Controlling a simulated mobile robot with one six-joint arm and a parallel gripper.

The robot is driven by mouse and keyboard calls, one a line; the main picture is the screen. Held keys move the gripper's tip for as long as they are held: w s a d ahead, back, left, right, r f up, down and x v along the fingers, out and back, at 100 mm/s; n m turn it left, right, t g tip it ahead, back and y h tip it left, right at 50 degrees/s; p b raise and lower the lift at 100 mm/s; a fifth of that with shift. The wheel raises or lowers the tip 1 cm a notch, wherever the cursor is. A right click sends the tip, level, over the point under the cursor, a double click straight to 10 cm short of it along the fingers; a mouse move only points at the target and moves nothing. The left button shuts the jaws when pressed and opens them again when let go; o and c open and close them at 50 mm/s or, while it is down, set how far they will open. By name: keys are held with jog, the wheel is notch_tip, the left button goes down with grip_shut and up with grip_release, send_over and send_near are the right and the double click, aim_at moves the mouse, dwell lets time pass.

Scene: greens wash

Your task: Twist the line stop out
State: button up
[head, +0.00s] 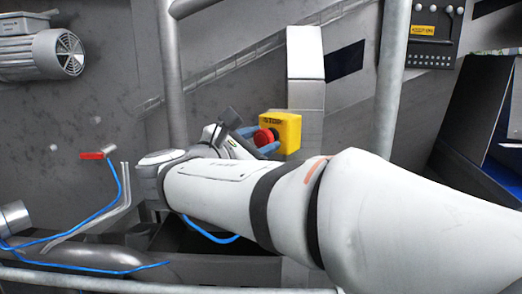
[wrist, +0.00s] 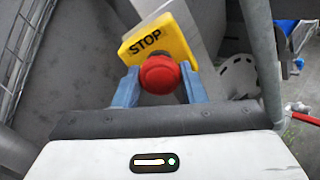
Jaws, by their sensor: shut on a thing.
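The line stop is a red mushroom button (head: 264,137) on a yellow box (head: 290,130) marked STOP, fixed to a grey post. In the wrist view the red button (wrist: 159,75) sits between two blue fingers, with the yellow box (wrist: 150,42) behind it. My gripper (head: 268,146) reaches the button from the left, and it also shows in the wrist view (wrist: 159,88). It is shut on the red button, one finger on each side. My arm hides the area below the box in the head view.
Vertical grey pipes (head: 393,80) stand right and left of the button. A red-handled valve (head: 92,156) with a blue hose is at the left, below a motor (head: 42,55). A control panel (head: 434,35) hangs at the upper right. A grey rail runs along the bottom.

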dwell(0.4)
jog(key=o, duration=1)
jog(key=shift+c, duration=0.2)
jog(key=b+v, duration=0.1)
jog(key=v, duration=0.7)
